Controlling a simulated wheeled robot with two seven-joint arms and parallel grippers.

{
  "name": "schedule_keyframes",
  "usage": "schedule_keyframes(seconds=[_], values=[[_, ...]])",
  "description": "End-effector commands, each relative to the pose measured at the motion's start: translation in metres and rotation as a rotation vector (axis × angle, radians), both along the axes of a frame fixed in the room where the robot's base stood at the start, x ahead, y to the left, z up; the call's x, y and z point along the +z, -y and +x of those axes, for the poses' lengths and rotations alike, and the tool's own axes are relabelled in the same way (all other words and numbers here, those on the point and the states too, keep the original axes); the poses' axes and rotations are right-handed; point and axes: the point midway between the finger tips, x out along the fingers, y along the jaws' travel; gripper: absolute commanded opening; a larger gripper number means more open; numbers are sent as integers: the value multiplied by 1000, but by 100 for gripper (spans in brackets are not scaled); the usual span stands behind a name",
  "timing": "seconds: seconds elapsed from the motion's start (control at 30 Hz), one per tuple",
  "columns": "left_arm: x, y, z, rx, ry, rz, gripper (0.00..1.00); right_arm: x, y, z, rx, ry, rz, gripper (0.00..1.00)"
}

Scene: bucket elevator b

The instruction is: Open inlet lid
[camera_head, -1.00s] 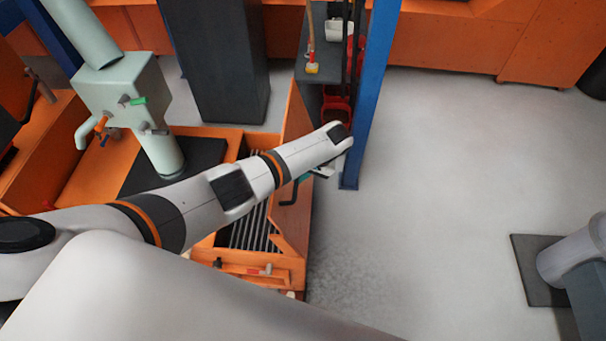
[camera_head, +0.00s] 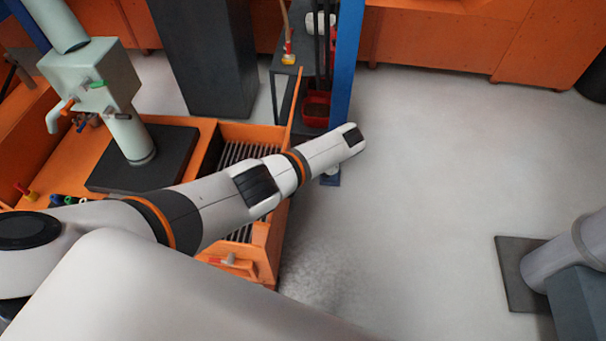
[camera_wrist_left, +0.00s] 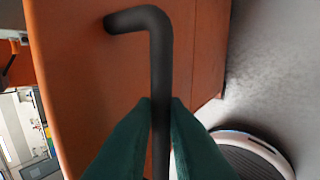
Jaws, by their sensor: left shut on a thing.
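The inlet lid (camera_head: 296,95) is an orange panel that stands up at the right side of the inlet, seen nearly edge-on in the head view. The inlet grate (camera_head: 238,153), with dark parallel bars, shows uncovered to its left. In the left wrist view the orange lid face (camera_wrist_left: 85,90) carries a black bent handle (camera_wrist_left: 155,32). My left gripper (camera_wrist_left: 161,104) has its two green fingers shut on the straight part of this handle. In the head view my left arm hides the gripper and the handle. My right gripper is not in view.
A blue post (camera_head: 345,70) and a red bin (camera_head: 316,108) stand just behind the lid. A pale green machine column (camera_head: 95,80) is at the left. A dark grey block (camera_head: 210,55) stands behind.

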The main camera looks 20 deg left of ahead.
Motion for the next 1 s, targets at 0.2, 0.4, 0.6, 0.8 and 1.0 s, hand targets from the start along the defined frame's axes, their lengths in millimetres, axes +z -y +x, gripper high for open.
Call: schedule_keyframes(seconds=[0.2, 0.4, 0.6, 0.8, 1.0], values=[[-13, 1, -5, 5, -25, 42, 0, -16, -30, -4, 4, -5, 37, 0], [-11, 2, -5, 8, -27, 51, 0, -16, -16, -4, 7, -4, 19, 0], [-11, 1, -5, 8, -28, 51, 0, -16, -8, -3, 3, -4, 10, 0], [-9, 2, -4, 8, -26, 51, 34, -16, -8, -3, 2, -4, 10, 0], [-7, 4, -2, 5, -20, 50, 34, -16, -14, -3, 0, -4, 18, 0]])
